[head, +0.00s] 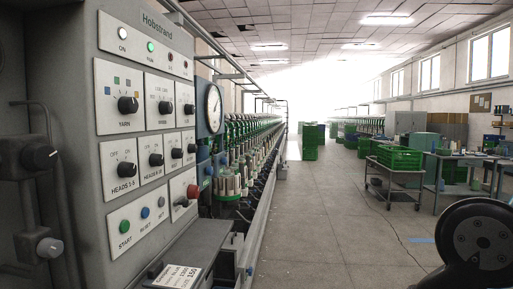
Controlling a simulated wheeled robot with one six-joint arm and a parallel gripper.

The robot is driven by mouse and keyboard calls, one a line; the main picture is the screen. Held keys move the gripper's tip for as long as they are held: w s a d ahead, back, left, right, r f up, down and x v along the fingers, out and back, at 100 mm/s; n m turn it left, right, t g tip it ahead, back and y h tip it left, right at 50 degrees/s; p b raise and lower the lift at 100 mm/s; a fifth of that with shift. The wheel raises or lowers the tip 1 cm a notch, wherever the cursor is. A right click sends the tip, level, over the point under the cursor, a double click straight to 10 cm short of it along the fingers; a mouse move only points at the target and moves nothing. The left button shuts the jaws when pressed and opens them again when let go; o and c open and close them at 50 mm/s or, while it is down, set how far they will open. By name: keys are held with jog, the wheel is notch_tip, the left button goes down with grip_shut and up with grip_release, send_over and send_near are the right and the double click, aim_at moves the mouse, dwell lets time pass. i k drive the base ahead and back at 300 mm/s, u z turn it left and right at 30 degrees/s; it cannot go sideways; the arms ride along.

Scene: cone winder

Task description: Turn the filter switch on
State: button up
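The grey control panel (150,70) marked "Hobstrand" stands at the left in the head view. It carries several black rotary knobs on white plates. The large ones include the YARN knob (128,104), the HEADS 1-5 knob (126,170) and the HEADS 6-10 knob (156,160). Smaller knobs sit to the right, seen at a steep angle: an upper one (189,109) and two lower ones (176,153) and (191,148). Their labels are too small to read, so I cannot tell which is the filter switch or its setting. My gripper is not in view.
Green START (125,226) and blue RESET (145,213) buttons and a red button (193,191) sit low on the panel. A ledge with a card (178,277) juts out below. The aisle floor (320,220) is clear; a cart with green crates (394,158) stands right.

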aim_at(191, 149)
jog(key=z, duration=0.7)
jog(key=i, duration=1.45)
jog(key=u, duration=0.6)
jog(key=i, duration=0.65)
jog(key=u, duration=0.45)
